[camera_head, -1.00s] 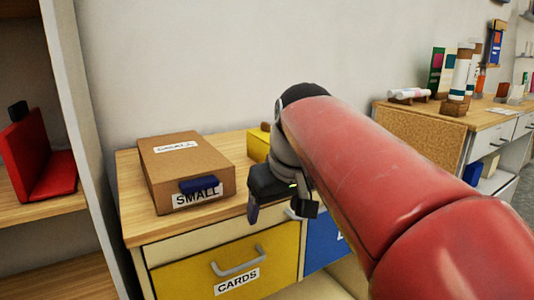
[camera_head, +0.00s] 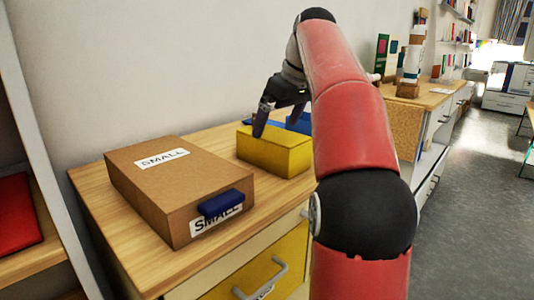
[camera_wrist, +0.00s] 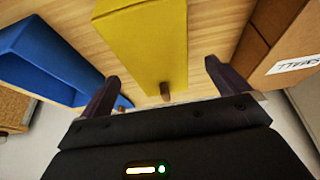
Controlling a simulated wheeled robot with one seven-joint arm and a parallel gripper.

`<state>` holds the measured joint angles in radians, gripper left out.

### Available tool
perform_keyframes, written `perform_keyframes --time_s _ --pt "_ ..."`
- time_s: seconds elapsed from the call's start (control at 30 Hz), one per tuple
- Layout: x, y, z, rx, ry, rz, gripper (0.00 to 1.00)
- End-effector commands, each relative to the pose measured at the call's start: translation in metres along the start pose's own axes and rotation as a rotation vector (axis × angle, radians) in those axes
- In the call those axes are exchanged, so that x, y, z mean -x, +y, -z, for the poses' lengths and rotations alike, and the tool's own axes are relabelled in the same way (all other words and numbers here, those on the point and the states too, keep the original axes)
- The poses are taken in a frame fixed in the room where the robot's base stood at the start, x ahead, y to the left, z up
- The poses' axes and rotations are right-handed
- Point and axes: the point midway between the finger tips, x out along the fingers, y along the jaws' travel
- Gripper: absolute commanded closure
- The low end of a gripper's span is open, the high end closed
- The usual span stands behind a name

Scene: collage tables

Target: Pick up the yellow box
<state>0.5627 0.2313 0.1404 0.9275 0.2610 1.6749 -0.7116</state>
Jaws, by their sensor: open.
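The yellow box (camera_head: 275,152) sits on the wooden cabinet top, to the right of a brown box marked SMALL. My gripper (camera_head: 276,122) is above the yellow box's back left part in the head view, with one fingertip seeming to overlap it. In the wrist view the yellow box (camera_wrist: 145,45) lies ahead of my gripper (camera_wrist: 160,82), between the lines of the two spread fingers. A brown knob or peg (camera_wrist: 166,91) shows at the box's near end. My gripper is open and holds nothing. I cannot tell whether a finger touches the box.
The brown SMALL box (camera_head: 180,190) with a blue handle stands at left. A blue box (camera_head: 300,122) is just behind the yellow box; it also shows at left in the wrist view (camera_wrist: 50,60). A wall is behind. Bare wood (camera_head: 95,185) shows at the cabinet's left.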

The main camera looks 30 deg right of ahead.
Motion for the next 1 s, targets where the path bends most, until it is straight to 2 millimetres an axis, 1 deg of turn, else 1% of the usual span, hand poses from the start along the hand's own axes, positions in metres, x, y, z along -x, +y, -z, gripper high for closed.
perform_keyframes --time_s 0.03,0.17,0.3,0.4,0.5,0.7,0.73,0.77,1.0 --pt "-0.008 -0.001 -0.001 0.001 -0.001 0.001 0.00" --pt "-0.023 0.001 0.001 0.001 -0.002 0.002 0.00" --pt "-0.045 0.004 0.004 0.001 -0.002 0.002 0.00" --pt "-0.057 0.004 0.004 0.000 -0.001 0.001 0.00" --pt "-0.062 0.004 0.004 0.000 0.000 0.000 0.00" --pt "-0.062 0.004 0.005 0.000 0.000 -0.001 0.00" --pt "-0.062 0.004 0.005 0.000 0.000 -0.001 0.01" --pt "-0.062 0.004 0.005 0.000 0.000 -0.001 0.05" --pt "-0.062 0.004 0.005 0.000 0.000 -0.001 0.37"
